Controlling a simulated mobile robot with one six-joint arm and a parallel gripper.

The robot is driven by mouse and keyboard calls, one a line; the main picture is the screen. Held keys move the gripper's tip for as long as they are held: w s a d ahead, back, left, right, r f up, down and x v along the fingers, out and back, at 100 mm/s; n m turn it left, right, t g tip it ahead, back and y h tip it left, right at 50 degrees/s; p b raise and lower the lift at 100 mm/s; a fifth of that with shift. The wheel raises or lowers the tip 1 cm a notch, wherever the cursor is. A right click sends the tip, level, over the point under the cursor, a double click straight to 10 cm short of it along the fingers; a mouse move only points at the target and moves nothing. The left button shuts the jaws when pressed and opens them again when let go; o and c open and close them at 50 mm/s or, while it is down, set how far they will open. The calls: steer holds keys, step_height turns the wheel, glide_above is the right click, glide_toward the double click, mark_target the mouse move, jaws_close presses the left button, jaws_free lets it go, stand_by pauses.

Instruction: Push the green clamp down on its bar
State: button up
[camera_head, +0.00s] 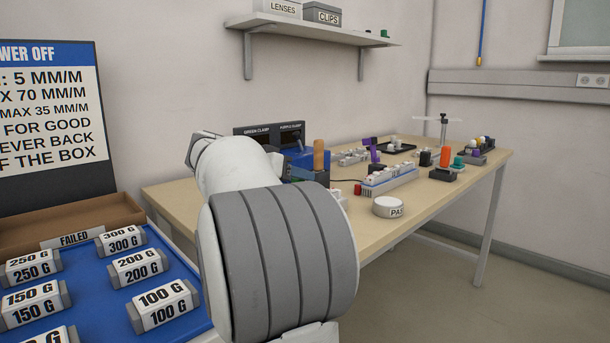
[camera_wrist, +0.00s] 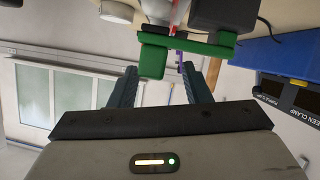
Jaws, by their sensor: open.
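The green clamp (camera_wrist: 153,58) shows in the wrist view, at the top centre, as a green block with a flat green arm running right below a dark grey block (camera_wrist: 225,12). My gripper (camera_wrist: 168,75) is open, with its two dark fingers apart and pointing at the clamp. The green block shows between the fingers, near their tips. I cannot tell whether they touch it. Which part is the clamp's bar is unclear in this view. In the head view my arm covers the gripper, and I cannot make out the clamp there.
Displays labelled GREEN CLAMP and PURPLE CLAMP (camera_head: 270,133) stand at the back of the wooden table (camera_head: 420,208). A round white PASS piece (camera_head: 388,207) and a power strip (camera_head: 390,180) lie in front. Weights stand on a blue surface (camera_head: 95,290) at left.

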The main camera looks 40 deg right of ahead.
steer(key=p+v, duration=0.1)
steer(key=v, duration=0.5)
steer(key=shift+f, duration=0.1)
stand_by(0.3)
